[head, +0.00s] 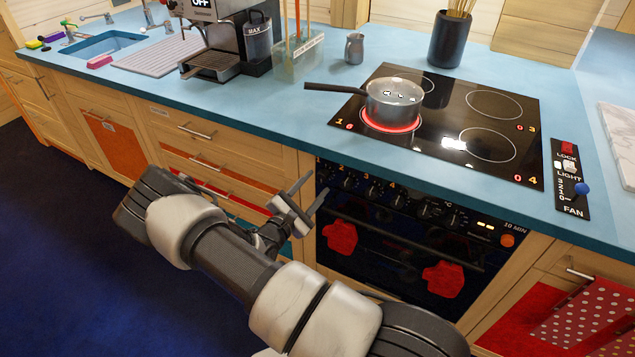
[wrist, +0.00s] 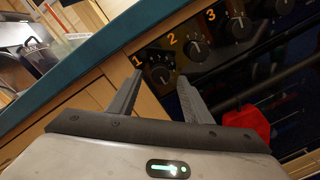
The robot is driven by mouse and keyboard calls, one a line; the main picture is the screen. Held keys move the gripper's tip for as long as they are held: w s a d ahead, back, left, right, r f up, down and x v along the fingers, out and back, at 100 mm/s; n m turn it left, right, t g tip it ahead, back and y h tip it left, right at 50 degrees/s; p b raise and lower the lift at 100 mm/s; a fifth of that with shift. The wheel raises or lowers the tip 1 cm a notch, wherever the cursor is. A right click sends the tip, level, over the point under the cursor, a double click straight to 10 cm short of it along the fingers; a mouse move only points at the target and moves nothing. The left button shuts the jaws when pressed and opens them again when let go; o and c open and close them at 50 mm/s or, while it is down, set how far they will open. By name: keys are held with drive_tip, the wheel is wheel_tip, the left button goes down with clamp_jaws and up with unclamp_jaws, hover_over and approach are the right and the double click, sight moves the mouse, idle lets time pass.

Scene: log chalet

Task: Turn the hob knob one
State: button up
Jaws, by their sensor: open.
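The hob knob one (wrist: 159,74) is a round black knob under an orange "1" on the black oven front. In the wrist view it shows between the tips of my gripper (wrist: 161,77), whose jaws are open. Whether the fingers touch the knob I cannot tell. In the head view my gripper (head: 314,189) is at the left end of the oven panel, and its fingers cover much of that area. On the hob (head: 460,115), the front-left ring (head: 390,125) glows red beside a "1" and a red "6". A steel saucepan (head: 393,100) stands on this ring.
Knob two (wrist: 197,48) and knob three (wrist: 240,28) sit just right of knob one. The blue worktop edge (wrist: 115,48) runs above the panel. Red oven mitts (head: 341,238) hang below the knobs. The saucepan's handle (head: 333,88) points left. A fan panel (head: 570,180) lies at the right.

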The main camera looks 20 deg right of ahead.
drive_tip(key=v, duration=1.5)
drive_tip(key=shift+r, duration=0.15)
drive_tip(key=s+d+r+m+g+y, duration=0.1)
drive_tip(key=s+r+m+g+y, duration=0.5)
drive_tip(key=r, duration=0.5)
drive_tip(key=s+d+r+m+g+y, duration=0.2)
drive_tip(key=s+r+m+g+y, duration=0.25)
drive_tip(key=s+r+m, duration=0.55)
drive_tip(key=s+a+r+m+t+y, duration=0.1)
drive_tip(key=s+a+r+t+y, duration=0.15)
drive_tip(key=r, duration=0.35)
drive_tip(key=s+a+r+t+y, duration=0.2)
drive_tip(key=r+t, duration=0.1)
drive_tip(key=r, duration=0.3)
wheel_tip(320, 180, up, 14)
drive_tip(key=p, duration=1.4)
drive_tip(key=shift+s+a, duration=0.2)
drive_tip(key=shift+f, duration=0.2)
drive_tip(key=shift+c, duration=1.4)
drive_tip(key=shift+d, duration=0.1)
drive_tip(key=shift+c, duration=0.4)
